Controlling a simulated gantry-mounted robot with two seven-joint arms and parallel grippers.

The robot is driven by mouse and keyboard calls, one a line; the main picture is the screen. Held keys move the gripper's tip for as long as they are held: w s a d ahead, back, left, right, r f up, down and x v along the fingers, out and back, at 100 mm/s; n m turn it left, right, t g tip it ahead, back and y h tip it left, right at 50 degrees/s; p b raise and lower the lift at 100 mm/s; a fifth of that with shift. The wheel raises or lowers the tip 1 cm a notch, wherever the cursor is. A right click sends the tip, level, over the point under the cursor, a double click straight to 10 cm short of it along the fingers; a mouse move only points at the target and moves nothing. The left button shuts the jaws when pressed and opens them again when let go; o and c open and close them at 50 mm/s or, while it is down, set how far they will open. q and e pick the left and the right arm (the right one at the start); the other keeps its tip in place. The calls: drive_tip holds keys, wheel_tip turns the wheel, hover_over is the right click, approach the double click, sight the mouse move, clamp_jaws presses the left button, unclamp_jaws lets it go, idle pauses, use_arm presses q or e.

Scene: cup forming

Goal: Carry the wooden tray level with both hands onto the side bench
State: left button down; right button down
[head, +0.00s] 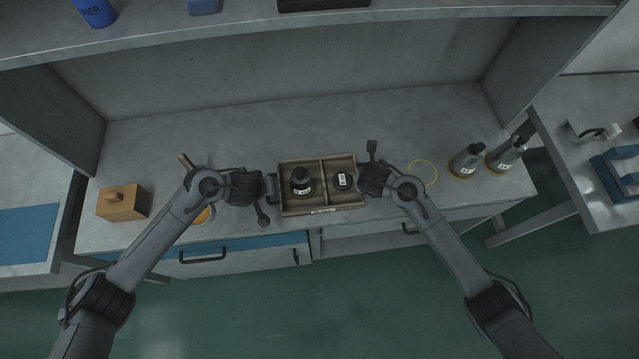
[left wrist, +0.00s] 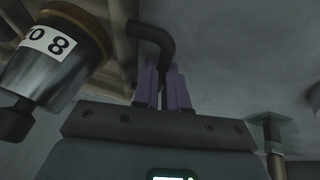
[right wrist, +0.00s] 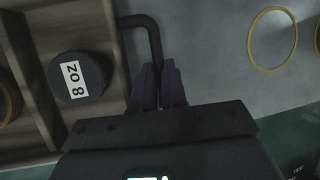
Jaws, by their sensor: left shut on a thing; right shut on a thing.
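The wooden tray (head: 345,208) is near the middle of the main bench in the head view, split into two compartments by a divider. A dark metal vessel with a white label (head: 302,182) stands in its left compartment. A dark round thing labelled 8 OZ (head: 342,181) is in the right compartment. My left gripper (head: 268,188) is shut on the tray's left black handle (left wrist: 153,40). My right gripper (head: 361,181) is shut on the right black handle (right wrist: 146,28). The tray looks about level; I cannot tell whether it touches the bench.
A tan box with a knob (head: 123,203) sits left on the main bench (head: 230,137). Two dark bottles (head: 466,161) (head: 505,154) and a yellow ring (head: 423,172) are at right. A left bench bears a blue mat (head: 28,234); a right bench (head: 575,98) bears equipment. A shelf (head: 300,30) hangs behind.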

use_arm(q)
drive_tip(key=shift+r, duration=0.25)
use_arm(e)
drive_tip(key=shift+r, duration=0.25)
